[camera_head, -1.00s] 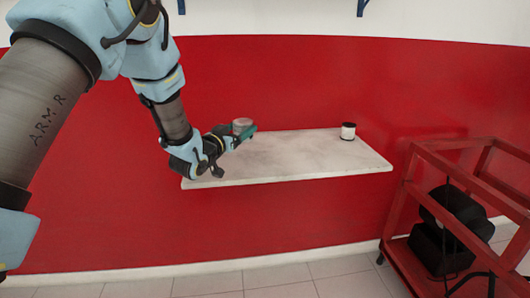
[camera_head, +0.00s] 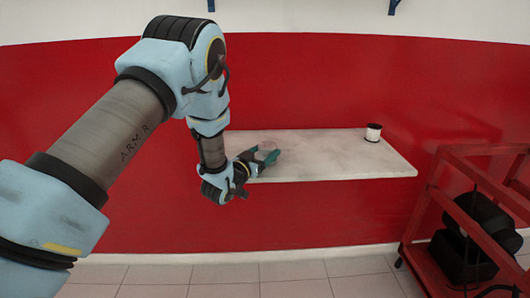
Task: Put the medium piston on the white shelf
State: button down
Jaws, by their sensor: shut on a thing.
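My gripper (camera_head: 268,157) is shut on a small greyish piston (camera_head: 267,147), mostly hidden and hard to make out between the green fingertips. The gripper is over the left part of the white shelf (camera_head: 335,160), near its front edge. I cannot tell whether the piston touches the shelf or hangs just above it. I cannot read the piston's size from this view.
A small white cylinder with dark ends (camera_head: 373,132) stands at the shelf's right back. The shelf's middle is clear. A red wall (camera_head: 320,85) is behind. A red metal frame cart (camera_head: 440,200) with black items stands at the right.

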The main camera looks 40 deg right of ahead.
jog(key=shift+f, duration=0.15)
grip_release()
jog(key=shift+r, duration=0.2)
jog(key=b+v, duration=0.3)
jog(key=v, duration=0.9)
